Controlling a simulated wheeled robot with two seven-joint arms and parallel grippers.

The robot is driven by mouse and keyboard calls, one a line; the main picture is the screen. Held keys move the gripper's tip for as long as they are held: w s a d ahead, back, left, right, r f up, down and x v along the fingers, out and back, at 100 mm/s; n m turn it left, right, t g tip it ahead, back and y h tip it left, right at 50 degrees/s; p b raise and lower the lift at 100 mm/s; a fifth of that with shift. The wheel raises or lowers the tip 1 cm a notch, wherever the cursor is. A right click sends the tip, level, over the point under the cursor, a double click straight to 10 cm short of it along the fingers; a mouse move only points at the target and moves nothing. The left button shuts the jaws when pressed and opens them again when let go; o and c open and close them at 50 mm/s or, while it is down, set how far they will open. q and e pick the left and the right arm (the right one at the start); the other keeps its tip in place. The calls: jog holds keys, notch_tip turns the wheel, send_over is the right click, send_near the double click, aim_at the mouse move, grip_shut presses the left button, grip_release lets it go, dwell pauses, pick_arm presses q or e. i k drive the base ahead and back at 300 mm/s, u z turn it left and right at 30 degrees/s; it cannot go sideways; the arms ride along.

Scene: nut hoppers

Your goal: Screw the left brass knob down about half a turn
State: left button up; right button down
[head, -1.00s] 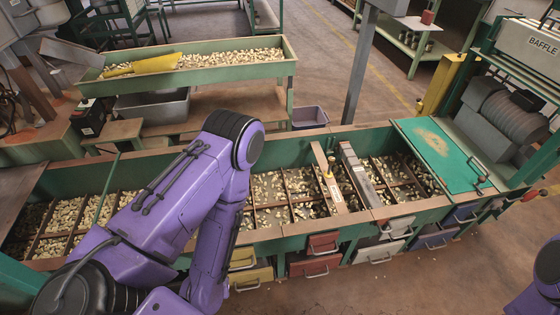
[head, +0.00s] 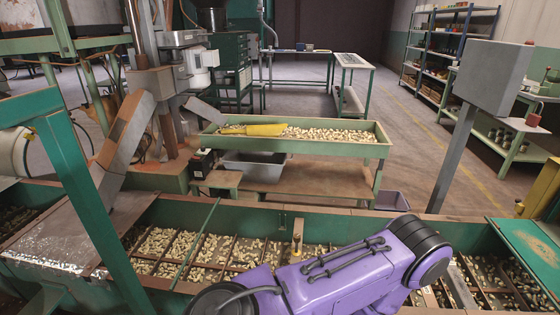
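Nothing touches the knob as far as I can see. Neither gripper shows in the head view.
A raised green hopper with nuts (head: 378,141) and a yellow scoop (head: 262,130) stands behind the trough. A grey bin (head: 262,167) sits below it. A grey post with a box (head: 490,80) rises at the right. A green post (head: 85,190) stands at the left.

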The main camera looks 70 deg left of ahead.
aim_at(296, 237)
jog(key=k, duration=0.45)
jog(key=u, duration=0.85)
